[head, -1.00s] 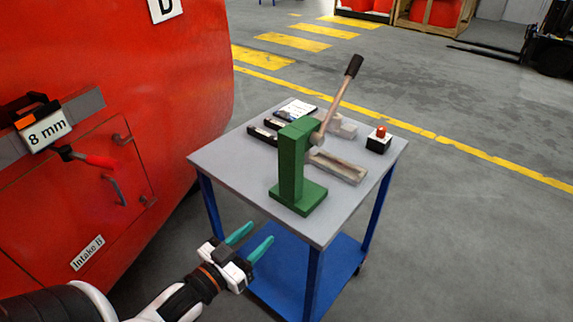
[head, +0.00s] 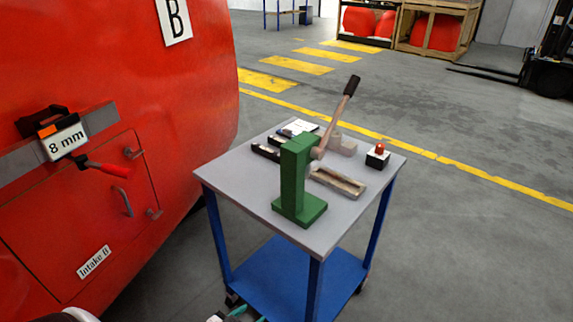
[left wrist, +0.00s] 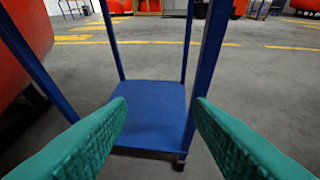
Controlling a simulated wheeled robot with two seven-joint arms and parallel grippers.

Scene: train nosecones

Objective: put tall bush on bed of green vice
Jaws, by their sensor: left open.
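The green vice (head: 292,180) stands upright on the grey top of a cart (head: 235,175). Its flat bed is at its foot, and a long lever with a dark handle leans up to the right. No tall bush can be made out; a shallow tray (head: 338,182) lies behind and right of the vice, its contents unclear. My left gripper (head: 248,315) is at the bottom edge of the head view, mostly cut off, below and in front of the cart top. In the left wrist view its teal fingers (left wrist: 160,110) are apart with nothing between them. My right gripper is not seen.
The cart has blue legs and a blue lower shelf (left wrist: 155,115). Small black holders (head: 266,152), a pale block (head: 344,145) and a red-button box (head: 377,156) sit on its top. A large red body (head: 110,60) stands close on the left. Open floor lies right.

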